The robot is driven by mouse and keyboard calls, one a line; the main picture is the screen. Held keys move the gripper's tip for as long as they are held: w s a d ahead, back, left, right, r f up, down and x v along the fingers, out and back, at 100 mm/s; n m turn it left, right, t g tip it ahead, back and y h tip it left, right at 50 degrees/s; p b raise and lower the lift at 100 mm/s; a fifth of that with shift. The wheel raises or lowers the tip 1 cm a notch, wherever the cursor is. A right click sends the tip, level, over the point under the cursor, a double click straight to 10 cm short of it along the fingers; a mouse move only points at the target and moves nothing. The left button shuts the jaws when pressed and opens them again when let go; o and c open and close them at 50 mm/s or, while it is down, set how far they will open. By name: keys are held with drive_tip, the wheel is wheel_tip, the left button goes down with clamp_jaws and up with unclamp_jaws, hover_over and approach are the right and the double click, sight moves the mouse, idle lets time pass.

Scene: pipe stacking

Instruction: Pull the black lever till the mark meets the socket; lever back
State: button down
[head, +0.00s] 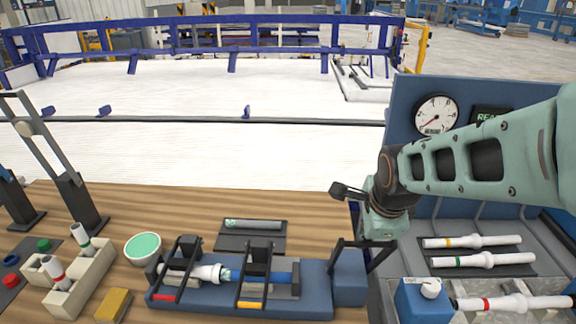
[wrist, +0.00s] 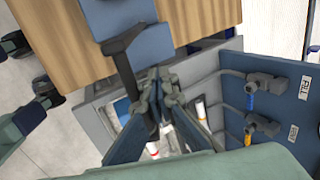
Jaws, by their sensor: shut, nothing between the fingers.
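The blue fixture (head: 205,303) on the bench holds a white pipe (head: 178,270) with its socket (head: 208,272) facing a blue piece (head: 281,277) on the right. Two black clamps lie across them. The black lever (head: 382,257) is at the fixture's right end block; it also shows in the wrist view (wrist: 129,78), running down from that block. My gripper (wrist: 160,88) is shut and empty close beside the lever; I cannot tell if they touch. In the head view its fingertips are hard to make out below the wrist. I cannot make out the mark.
A grey pipe lies in a dark tray (head: 235,243) behind the fixture. A green-filled bowl (head: 143,248), a cream rack (head: 92,277) and a yellow block (head: 113,305) stand left. The gauge panel (head: 405,105) and white pipes (head: 478,241) are right.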

drive_tip(key=shift+s+f, duration=0.1)
drive_tip(key=shift+s, duration=0.05)
drive_tip(key=shift+s+f+b, duration=0.15)
drive_tip(key=shift+s+f, duration=0.2)
drive_tip(key=shift+s, duration=0.3)
drive_tip(key=shift+s+f+b, duration=0.1)
drive_tip(key=shift+s+f, duration=0.2)
drive_tip(key=shift+s, duration=0.3)
drive_tip(key=shift+s+f+b, duration=0.15)
drive_tip(key=shift+s+f, duration=0.2)
drive_tip(key=shift+s, duration=0.3)
drive_tip(key=shift+s+f+b, duration=0.3)
drive_tip(key=shift+s+f, duration=0.05)
drive_tip(key=shift+s, duration=0.2)
drive_tip(key=shift+s+f+b, duration=1.35)
drive_tip(key=shift+s+f, duration=0.1)
drive_tip(key=shift+s, duration=0.05)
idle(1.3)
drive_tip(key=shift+r, duration=0.1)
